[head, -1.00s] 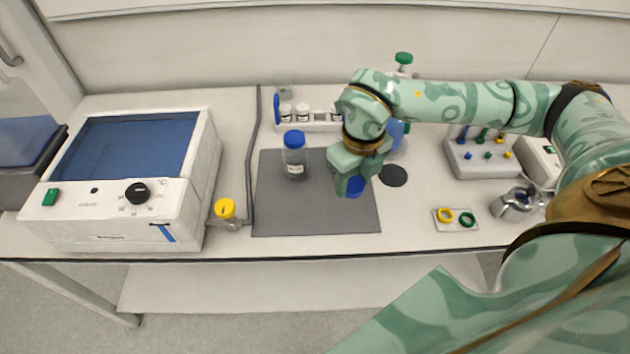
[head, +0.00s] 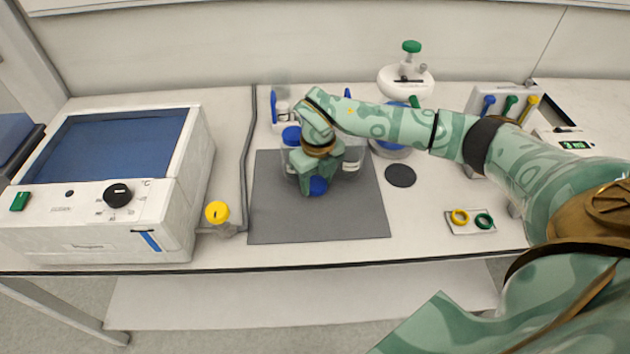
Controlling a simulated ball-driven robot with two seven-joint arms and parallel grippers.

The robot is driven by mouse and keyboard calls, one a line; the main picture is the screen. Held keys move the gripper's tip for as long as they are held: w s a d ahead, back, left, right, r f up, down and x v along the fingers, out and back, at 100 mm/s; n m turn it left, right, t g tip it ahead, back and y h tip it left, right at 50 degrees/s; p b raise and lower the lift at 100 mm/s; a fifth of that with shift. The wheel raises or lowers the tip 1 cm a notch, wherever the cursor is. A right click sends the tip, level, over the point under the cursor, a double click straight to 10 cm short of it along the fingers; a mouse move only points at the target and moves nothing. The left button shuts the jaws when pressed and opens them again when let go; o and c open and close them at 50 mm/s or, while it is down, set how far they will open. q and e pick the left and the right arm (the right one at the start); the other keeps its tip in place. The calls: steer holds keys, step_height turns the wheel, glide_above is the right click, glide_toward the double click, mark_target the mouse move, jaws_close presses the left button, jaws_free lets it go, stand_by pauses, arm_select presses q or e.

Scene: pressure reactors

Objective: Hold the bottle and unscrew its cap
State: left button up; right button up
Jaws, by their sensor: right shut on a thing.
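A clear bottle with a blue cap (head: 291,135) stands upright on the grey mat; my right gripper hides much of its body. My right gripper (head: 317,184) is over the middle of the mat, just in front and to the right of that bottle. It is shut on a blue cap (head: 318,187), which shows between its fingertips. A second clear bottle (head: 352,160) with a white label stands behind my right forearm; its top is hidden. My left gripper is not in view.
The grey mat (head: 320,225) is bare at its front. A water bath (head: 110,185) and yellow valve (head: 217,212) stand left. A black disc (head: 400,176) and a plate with yellow and green rings (head: 470,221) lie right. A rack is at the back, partly hidden.

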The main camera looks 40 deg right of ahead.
mark_target(318, 185)
steer(key=shift+r, duration=0.1)
steer(key=o, duration=1.1)
arm_select(q)
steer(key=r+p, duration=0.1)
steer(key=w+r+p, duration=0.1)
steer(key=p, duration=0.1)
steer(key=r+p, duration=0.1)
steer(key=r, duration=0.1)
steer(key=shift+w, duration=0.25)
arm_select(e)
steer(key=r, duration=1.2)
steer(key=shift+s, duration=0.2)
